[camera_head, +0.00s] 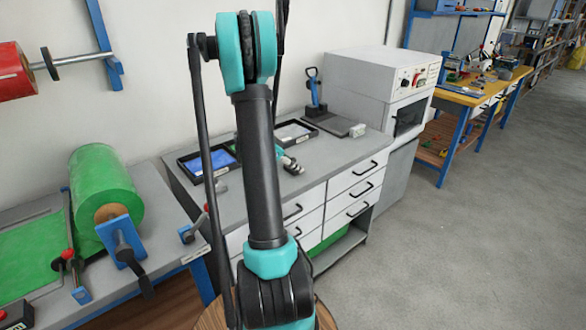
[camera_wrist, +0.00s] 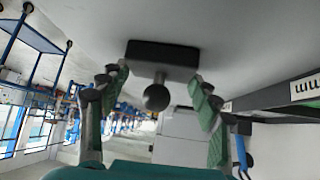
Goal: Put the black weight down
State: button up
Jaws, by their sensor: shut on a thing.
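The black weight (camera_wrist: 160,54), a dark rectangular block with a round knob, shows in the wrist view between the tips of my gripper (camera_wrist: 158,76). The green-padded fingers are on either side of it, and my gripper is shut on it. A plain grey surface lies behind the block, and I cannot tell whether the two touch. In the head view my gripper (camera_head: 289,163) is just right of my arm, over the grey worktop (camera_head: 326,152). The weight cannot be made out there; my arm hides part of that area.
A tray with a blue inside (camera_head: 208,161) and a tray with a light inside (camera_head: 293,133) are at the worktop's back. A dark flat plate (camera_head: 335,123) and a white boxy machine (camera_head: 372,88) stand farther right. The worktop's front right is clear.

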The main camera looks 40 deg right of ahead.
jog(key=c, duration=0.3)
jog(key=shift+r, duration=0.1)
